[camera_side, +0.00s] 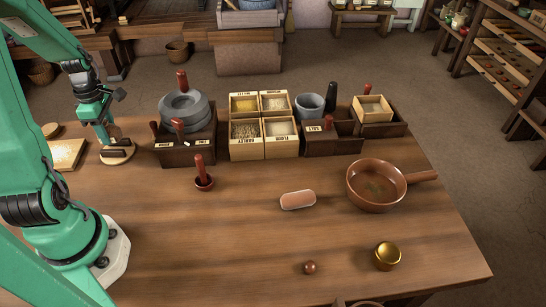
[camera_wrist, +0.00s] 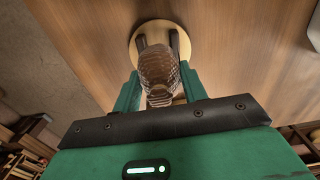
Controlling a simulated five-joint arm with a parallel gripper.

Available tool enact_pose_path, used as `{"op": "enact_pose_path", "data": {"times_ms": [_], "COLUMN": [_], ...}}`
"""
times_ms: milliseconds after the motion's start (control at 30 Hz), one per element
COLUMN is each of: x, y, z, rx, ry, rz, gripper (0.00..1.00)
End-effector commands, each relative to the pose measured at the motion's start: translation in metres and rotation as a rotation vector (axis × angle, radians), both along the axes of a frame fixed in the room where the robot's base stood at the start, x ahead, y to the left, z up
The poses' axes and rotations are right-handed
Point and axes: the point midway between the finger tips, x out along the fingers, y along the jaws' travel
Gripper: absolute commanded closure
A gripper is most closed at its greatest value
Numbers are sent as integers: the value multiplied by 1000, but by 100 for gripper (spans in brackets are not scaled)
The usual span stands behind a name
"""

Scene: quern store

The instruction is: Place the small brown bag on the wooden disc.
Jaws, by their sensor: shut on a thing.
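The small brown bag (camera_wrist: 158,72) shows in the wrist view as a rounded brown lump with a net-like surface. My gripper (camera_wrist: 160,58) is shut on it, one finger on each side. The round, pale wooden disc (camera_wrist: 147,26) lies directly beyond the bag and fingertips in that view. In the side view my gripper (camera_side: 113,143) is low over the wooden disc (camera_side: 117,158) at the left of the table. The bag is mostly hidden by the fingers there. I cannot tell whether the bag touches the disc.
A dark box with grey stone rings (camera_side: 184,110) stands right of the disc, and a pale square board (camera_side: 66,153) lies left of it. Labelled grain boxes (camera_side: 262,125), a red-handled stamp (camera_side: 203,172), a pink block (camera_side: 298,200) and a brown pan (camera_side: 376,186) stand farther right.

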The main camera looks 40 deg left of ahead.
Motion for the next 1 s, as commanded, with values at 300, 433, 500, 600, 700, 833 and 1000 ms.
{"op": "enact_pose_path", "data": {"times_ms": [300, 433, 500, 600, 700, 833, 1000], "x": [0, 0, 0, 0, 0, 0, 0], "y": [0, 0, 0, 0, 0, 0, 0], "z": [-7, -10, -11, -12, -12, -12, -12], "rx": [-1, -1, -1, 0, -1, -1, -1], "ry": [1, 1, 1, 0, 1, 1, 1], "rz": [0, 0, 0, 0, 0, 0, 0], "gripper": [83, 83, 83, 83, 50, 36, 36]}}
